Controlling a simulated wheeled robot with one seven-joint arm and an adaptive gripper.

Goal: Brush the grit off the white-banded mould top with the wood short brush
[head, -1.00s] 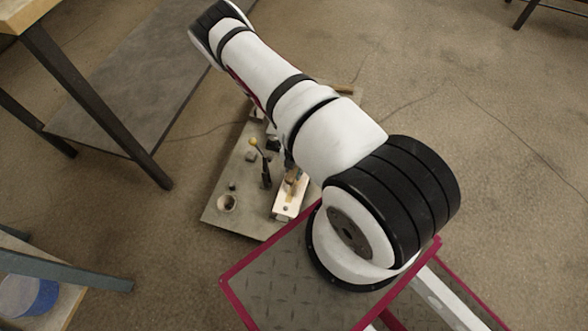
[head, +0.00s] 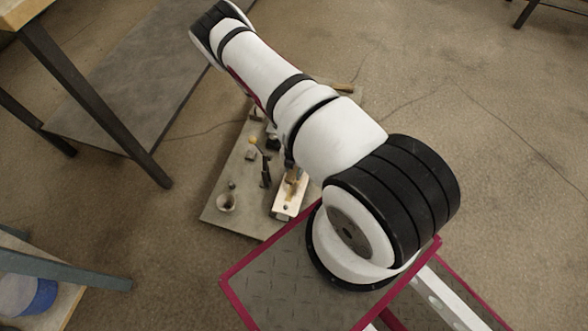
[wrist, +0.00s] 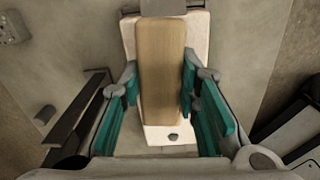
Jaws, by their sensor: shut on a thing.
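The wood short brush (wrist: 160,75) is held between the teal finger pads of my gripper (wrist: 158,100). Its wooden body runs lengthwise above a pale block, which appears to be the mould (wrist: 190,139). One dark lump of grit (wrist: 173,136) shows on the mould's near end, just past the end of the brush. The brush hides the middle of the mould top, and I cannot tell whether the bristles touch it. In the head view, the pale mould top (head: 283,210) shows beside my arm, with part of the brush (head: 292,188) over it. I cannot make out the white band.
The mould stands on a grey board (head: 225,180) on the floor. A dark bracket (wrist: 75,120) lies left of my fingers in the wrist view.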

